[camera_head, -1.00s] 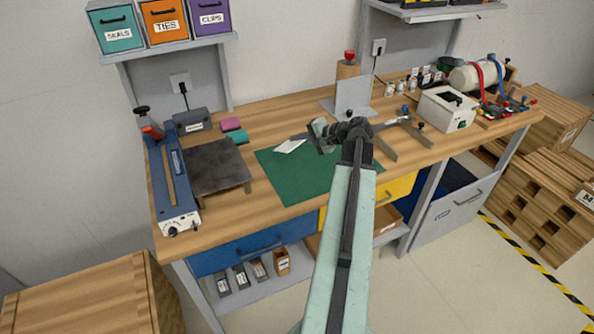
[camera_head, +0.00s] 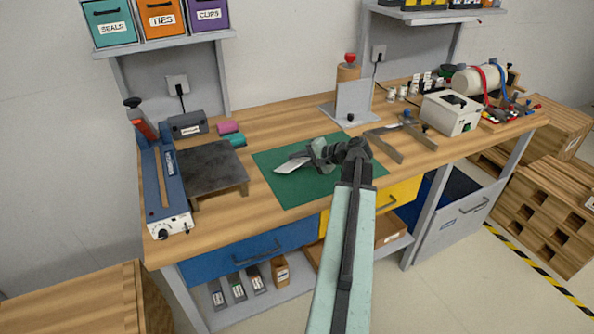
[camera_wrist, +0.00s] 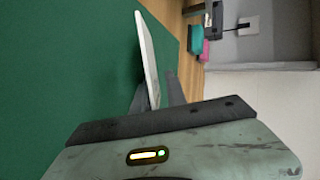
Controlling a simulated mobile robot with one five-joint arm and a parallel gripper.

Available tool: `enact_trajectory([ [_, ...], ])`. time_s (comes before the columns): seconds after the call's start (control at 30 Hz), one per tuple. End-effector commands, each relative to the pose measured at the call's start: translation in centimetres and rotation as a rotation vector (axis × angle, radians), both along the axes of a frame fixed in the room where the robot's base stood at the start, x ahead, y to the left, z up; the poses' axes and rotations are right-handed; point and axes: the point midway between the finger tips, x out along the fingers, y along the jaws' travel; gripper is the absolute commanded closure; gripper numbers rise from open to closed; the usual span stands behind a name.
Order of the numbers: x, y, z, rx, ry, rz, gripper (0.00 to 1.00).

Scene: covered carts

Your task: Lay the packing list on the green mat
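The packing list (camera_head: 290,166) is a small white sheet, held out from the tip of my gripper (camera_head: 306,158) over the upper middle of the green mat (camera_head: 300,190). In the wrist view the packing list (camera_wrist: 148,58) shows nearly edge-on between the dark fingers of my gripper (camera_wrist: 158,88), with the green mat (camera_wrist: 65,70) filling the left. The gripper is shut on its near end, which the fingers partly hide. The sheet looks tilted to the mat. I cannot tell whether its far edge touches the mat.
A dark plate (camera_head: 205,168) and a blue sealer (camera_head: 165,190) stand left of the mat. Pink and teal blocks (camera_head: 229,127) lie behind it. The mat's front is clear.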

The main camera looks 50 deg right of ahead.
Motion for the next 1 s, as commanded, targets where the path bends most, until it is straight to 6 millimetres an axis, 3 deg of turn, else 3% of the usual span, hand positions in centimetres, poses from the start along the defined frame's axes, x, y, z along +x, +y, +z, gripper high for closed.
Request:
enact_trajectory([
  [0.2,-0.4,-0.1,0.4,0.000,0.000,0.000,0.83],
  [0.73,-6.4,-1.2,3.8,0.000,0.000,-0.001,0.83],
  [1.0,-6.9,-1.2,3.8,0.000,0.000,0.002,0.83],
])
